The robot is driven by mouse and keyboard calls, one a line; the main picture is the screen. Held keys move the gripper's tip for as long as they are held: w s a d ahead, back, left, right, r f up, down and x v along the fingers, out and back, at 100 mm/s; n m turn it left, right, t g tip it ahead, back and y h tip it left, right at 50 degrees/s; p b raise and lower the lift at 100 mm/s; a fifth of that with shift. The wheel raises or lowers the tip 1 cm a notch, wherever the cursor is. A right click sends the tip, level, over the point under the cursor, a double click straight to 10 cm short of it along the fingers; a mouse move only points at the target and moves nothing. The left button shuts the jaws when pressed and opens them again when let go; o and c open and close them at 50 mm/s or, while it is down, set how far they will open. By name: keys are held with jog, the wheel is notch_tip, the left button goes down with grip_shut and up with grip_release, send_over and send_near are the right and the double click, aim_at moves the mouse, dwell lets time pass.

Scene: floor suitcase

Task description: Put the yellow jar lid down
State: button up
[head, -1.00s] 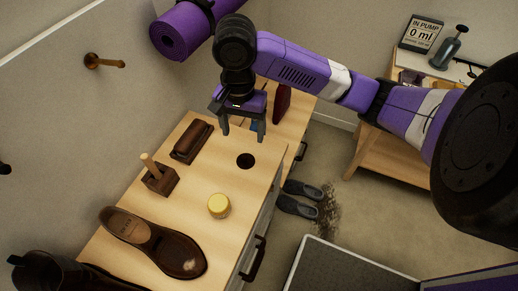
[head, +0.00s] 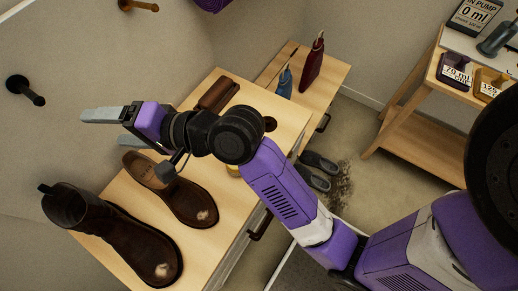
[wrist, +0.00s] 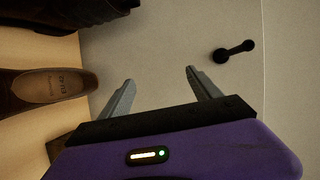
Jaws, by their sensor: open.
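My gripper (head: 101,127) is at the left of the head view, beside the wall and above the far-left side of the wooden cabinet top (head: 235,205). Its two grey fingers are spread apart with nothing between them. The wrist view also shows my gripper (wrist: 160,75) open and empty, with plain wall beyond its fingers. A sliver of a small round yellow thing (head: 233,171) shows on the cabinet top behind my arm. Most of it is hidden, so I cannot tell whether it is the lid alone or a lidded jar. No yellow lid shows in the wrist view.
A brown shoe (head: 185,200) and a dark boot (head: 125,235) stand on the cabinet near my gripper. A brown brush (head: 217,94) lies farther back. A black hook (head: 25,90) juts from the wall. Dark shoes (head: 315,170) lie on the floor.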

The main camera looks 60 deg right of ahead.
jog(key=s+d+f+n+h, duration=0.1)
jog(key=s+d+f+h, duration=0.15)
jog(key=s+f, duration=0.45)
jog(key=s+d+f+n+h, duration=0.1)
jog(key=s+d+f+h, duration=0.15)
jog(key=s, duration=0.85)
jog(key=s+d+n, duration=0.3)
jog(key=s+n, duration=0.2)
jog(key=s, duration=0.3)
jog(key=s+d+r+n+h, duration=0.1)
jog(key=s+d+n, duration=0.2)
jog(key=s+n, duration=0.2)
jog(key=s, duration=0.2)
jog(key=shift+s+d+r+n, duration=0.25)
jog(key=shift+s+n, duration=0.05)
jog(key=shift+s, duration=0.1)
